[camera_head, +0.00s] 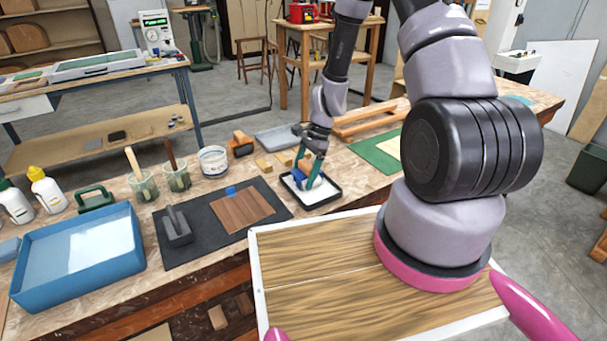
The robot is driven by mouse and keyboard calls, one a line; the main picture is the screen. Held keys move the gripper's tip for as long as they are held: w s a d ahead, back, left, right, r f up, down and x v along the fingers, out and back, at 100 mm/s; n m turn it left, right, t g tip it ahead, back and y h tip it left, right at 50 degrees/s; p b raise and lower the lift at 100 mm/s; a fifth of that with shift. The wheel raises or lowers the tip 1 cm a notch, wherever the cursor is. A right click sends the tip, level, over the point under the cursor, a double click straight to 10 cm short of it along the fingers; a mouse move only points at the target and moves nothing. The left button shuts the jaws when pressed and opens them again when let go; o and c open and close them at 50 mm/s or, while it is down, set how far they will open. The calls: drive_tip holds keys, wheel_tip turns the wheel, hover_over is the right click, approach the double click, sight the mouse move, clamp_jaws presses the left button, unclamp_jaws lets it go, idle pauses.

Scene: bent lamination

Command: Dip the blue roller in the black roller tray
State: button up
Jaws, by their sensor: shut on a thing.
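My gripper (310,169) is shut on the blue roller (302,180), with its fingers on either side of it. The roller is over or in the black roller tray (325,199), which holds a white liquid or lining. The gripper and wrist hide part of the roller, and I cannot tell whether its working face touches the white. The tray lies flat on the workbench, right of the dark mat.
A dark mat (172,252) holds a brown wood sheet (241,211), a small blue piece and a dark grey block (177,226). A large blue tray (78,256) stands at left. Jars, bottles and a white tub (213,161) stand behind. A green mat (376,153) lies at right.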

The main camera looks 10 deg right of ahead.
sight(304, 165)
drive_tip(key=shift+r, duration=0.1)
idle(0.4)
drive_tip(key=shift+r, duration=3.05)
